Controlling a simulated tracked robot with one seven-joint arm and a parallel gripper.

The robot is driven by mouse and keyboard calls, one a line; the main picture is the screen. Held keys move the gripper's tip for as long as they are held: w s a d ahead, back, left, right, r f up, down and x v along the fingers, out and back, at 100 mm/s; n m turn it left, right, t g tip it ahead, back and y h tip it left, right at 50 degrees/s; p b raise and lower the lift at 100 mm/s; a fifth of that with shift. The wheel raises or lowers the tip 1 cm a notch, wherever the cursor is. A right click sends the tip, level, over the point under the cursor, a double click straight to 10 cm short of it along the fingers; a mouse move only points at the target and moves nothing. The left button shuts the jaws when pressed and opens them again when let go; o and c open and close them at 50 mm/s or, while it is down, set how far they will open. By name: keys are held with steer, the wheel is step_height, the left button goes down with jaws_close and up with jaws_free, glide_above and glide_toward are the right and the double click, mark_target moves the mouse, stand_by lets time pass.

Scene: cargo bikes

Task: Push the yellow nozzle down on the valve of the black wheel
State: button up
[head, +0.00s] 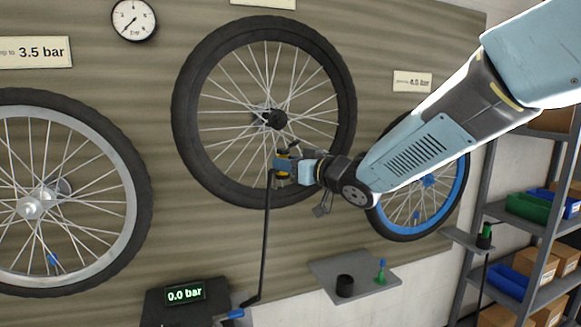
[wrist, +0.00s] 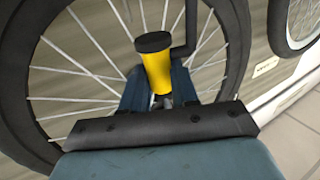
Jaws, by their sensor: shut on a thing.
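The black wheel (head: 188,120) hangs on the wall panel in the middle of the head view; its tyre (wrist: 238,60) and spokes fill much of the wrist view. My gripper (head: 284,165) is at the wheel's lower right, among the spokes inside the rim. It is shut on the yellow nozzle (wrist: 158,75), which has a black cap and stands between the fingers in the wrist view. Only a little yellow shows in the head view. A black hose (head: 267,225) hangs from the nozzle. The valve is hidden, so I cannot tell whether the nozzle touches it.
A silver-rimmed wheel (head: 143,190) is at left, a blue-rimmed wheel (head: 462,190) at right behind my arm. A display (head: 184,295) reads 0.0 bar. Racks with bins stand at far right.

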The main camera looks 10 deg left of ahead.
steer(key=w+a, duration=0.3)
steer(key=w, duration=0.3)
steer(key=shift+a, duration=0.35)
stand_by(0.3)
steer(key=shift+d, duration=0.1)
stand_by(0.5)
steer(key=shift+f, duration=0.8)
stand_by(2.0)
steer(key=o, duration=1.2)
steer(key=shift+c, duration=0.2)
steer(key=v, duration=1)
stand_by(0.7)
